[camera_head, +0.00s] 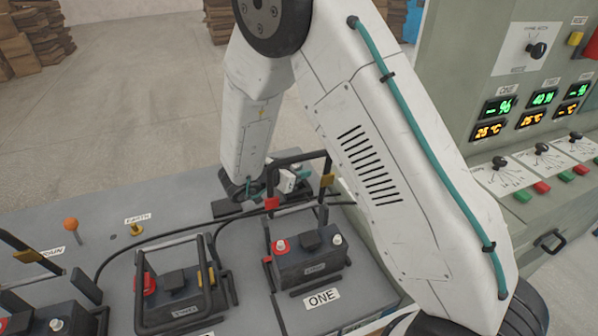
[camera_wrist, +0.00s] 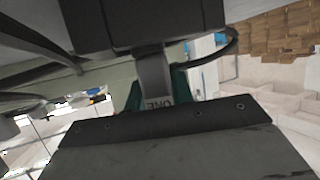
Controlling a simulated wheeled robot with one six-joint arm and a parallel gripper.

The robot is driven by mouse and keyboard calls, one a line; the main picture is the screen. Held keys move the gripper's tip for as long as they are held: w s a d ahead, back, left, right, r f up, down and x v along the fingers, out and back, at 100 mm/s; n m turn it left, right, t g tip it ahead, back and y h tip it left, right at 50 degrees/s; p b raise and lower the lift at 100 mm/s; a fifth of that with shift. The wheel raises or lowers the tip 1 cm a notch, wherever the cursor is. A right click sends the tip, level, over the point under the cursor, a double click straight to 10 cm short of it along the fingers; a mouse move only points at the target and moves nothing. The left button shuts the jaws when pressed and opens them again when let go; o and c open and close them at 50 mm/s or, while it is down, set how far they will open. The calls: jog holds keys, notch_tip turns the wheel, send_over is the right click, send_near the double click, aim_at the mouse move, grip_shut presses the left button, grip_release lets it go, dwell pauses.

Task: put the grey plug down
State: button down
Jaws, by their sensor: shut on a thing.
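My gripper (camera_head: 278,185) is low at the far end of the bay labelled ONE, partly behind the black frame there. Its teal fingers also show in the wrist view (camera_wrist: 158,92). They are shut on the grey plug (camera_wrist: 155,78), a narrow grey piece with an upside-down ONE marking between them. In the head view a small pale grey part (camera_head: 287,181) shows at the fingers. A dark block (camera_wrist: 145,25) lies just beyond the plug in the wrist view. Whether the plug touches it or the bench, I cannot tell.
Battery ONE (camera_head: 312,262) stands nearer me, with red and pale terminals. Another battery (camera_head: 178,300) stands to its left under a black frame. Black cables (camera_head: 180,228) cross the bench. An orange knob (camera_head: 71,224) and a brass EARTH post (camera_head: 135,230) stand left. A control cabinet (camera_head: 455,110) is at right.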

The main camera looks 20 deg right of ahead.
jog(key=shift+f, duration=0.2)
jog(key=c, duration=1.2)
grip_release()
jog(key=shift+r, duration=0.1)
jog(key=shift+s+a+r, duration=0.1)
jog(key=shift+a+r, duration=0.05)
jog(key=shift+a, duration=0.05)
jog(key=v, duration=1.1)
jog(key=shift+s+a, duration=0.15)
jog(key=shift+a, duration=0.1)
